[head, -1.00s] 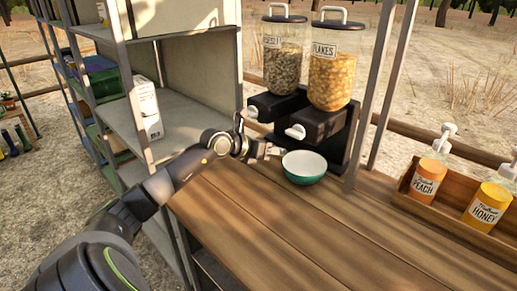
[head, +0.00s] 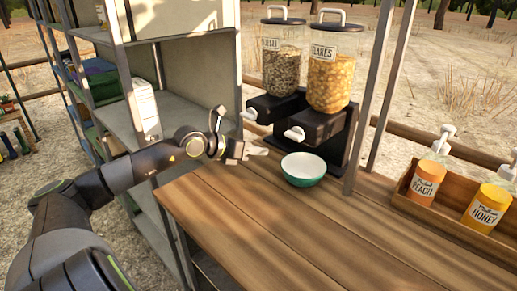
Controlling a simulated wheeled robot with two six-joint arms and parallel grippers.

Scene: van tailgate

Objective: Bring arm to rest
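My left arm comes in from the left, and my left gripper (head: 256,151) is over the far left edge of the wooden counter, left of the bowl and apart from it. Its fingers are small and seen edge-on, so I cannot tell whether they are open or shut. A green bowl with a white inside (head: 303,169) stands upright on the counter, below the cereal dispensers. My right gripper is not in view.
Two cereal dispensers, muesli (head: 282,70) and flakes (head: 329,82), stand behind the bowl. A wooden crate (head: 447,208) with peach and honey bottles is at right. A grey shelf (head: 185,112) stands close behind my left arm. The counter's front (head: 290,235) is clear.

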